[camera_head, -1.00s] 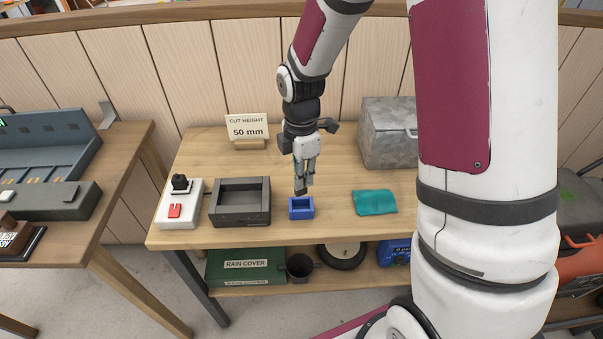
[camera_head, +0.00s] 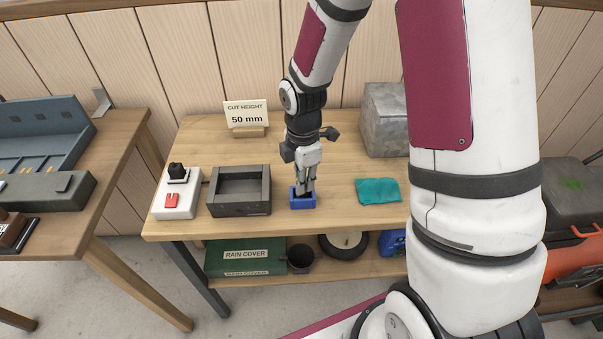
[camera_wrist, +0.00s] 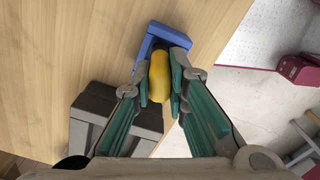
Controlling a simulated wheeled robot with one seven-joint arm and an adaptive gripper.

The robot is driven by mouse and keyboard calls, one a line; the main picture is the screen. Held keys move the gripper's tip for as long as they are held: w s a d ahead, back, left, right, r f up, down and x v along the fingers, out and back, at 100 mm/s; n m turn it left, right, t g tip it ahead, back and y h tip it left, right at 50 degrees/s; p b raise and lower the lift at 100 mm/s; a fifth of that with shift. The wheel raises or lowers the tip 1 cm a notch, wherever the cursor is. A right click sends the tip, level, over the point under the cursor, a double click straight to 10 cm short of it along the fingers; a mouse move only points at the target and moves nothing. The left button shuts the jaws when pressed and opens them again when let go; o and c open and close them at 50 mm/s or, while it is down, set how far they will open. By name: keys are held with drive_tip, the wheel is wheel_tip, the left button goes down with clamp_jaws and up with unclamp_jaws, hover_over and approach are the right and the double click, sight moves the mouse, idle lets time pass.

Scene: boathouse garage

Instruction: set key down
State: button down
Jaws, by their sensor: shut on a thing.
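My gripper (camera_head: 304,187) points down at the small blue open-topped box (camera_head: 303,204) near the front edge of the wooden bench. In the wrist view, my gripper's fingertips (camera_wrist: 161,77) are shut on a rounded yellow piece (camera_wrist: 159,76), which I take to be the key's head. The blue box (camera_wrist: 170,32) lies just beyond the fingertips there. In the head view, the fingertips are at or just inside the box's opening. The lower part of the key is mostly hidden, so I cannot tell whether it touches the box floor.
A dark grey open tray (camera_head: 239,207) stands left of the blue box, with a white switch box (camera_head: 176,203) beyond it. A teal cloth (camera_head: 378,191) lies to the right. A metal box (camera_head: 383,120) and a "CUT HEIGHT 50 mm" sign (camera_head: 246,114) stand at the back.

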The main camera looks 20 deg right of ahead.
drive_tip(key=shift+f, duration=0.45)
idle(0.5)
drive_tip(key=c, duration=1.5)
unclamp_jaws()
wheel_tip(320, 180, up, 12)
clamp_jaws()
idle(0.3)
